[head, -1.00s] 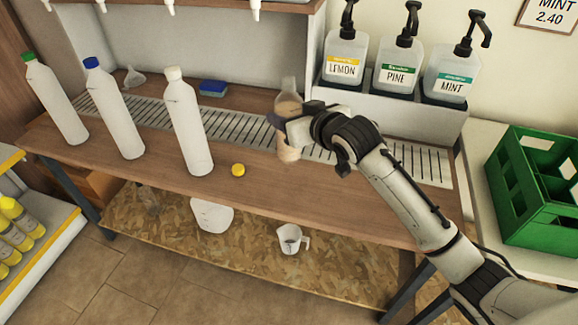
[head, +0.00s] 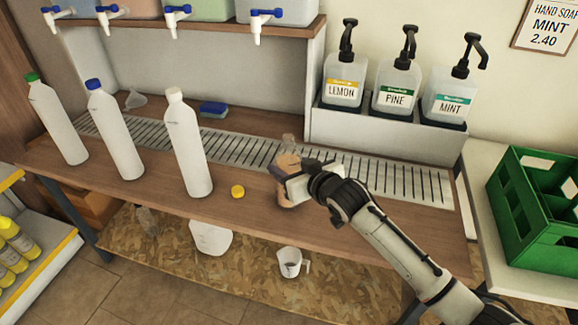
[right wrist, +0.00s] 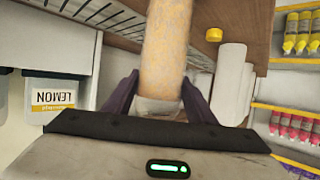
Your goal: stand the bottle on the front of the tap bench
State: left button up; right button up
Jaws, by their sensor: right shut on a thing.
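My right gripper (head: 284,173) is shut on a clear bottle with tan contents (head: 290,195). It holds the bottle roughly upright over the wooden front strip of the tap bench (head: 245,208), right of the yellow cap. Whether the bottle's base touches the wood I cannot tell. The gripper and arm hide part of the bottle. In the right wrist view the bottle (right wrist: 166,45) stands between two dark fingers (right wrist: 158,98). My left gripper is not in view.
White bottles with green (head: 58,125), blue (head: 117,135) and white (head: 188,150) caps stand to the left. A yellow cap (head: 238,191) lies close by. A metal drip grate (head: 230,150) runs behind. Pump bottles (head: 395,88) stand back right; a green crate (head: 535,215) is at right.

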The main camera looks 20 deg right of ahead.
jog(key=o, duration=1.2)
jog(key=shift+f, duration=0.2)
jog(key=shift+c, duration=0.2)
jog(key=o, duration=0.4)
jog(key=shift+r, duration=0.15)
jog(key=shift+s+r, duration=0.15)
jog(key=p+v, duration=0.1)
jog(key=v, duration=1)
jog(key=shift+s+d+r, duration=0.15)
jog(key=shift+s+r, duration=0.05)
jog(key=shift+s, duration=0.1)
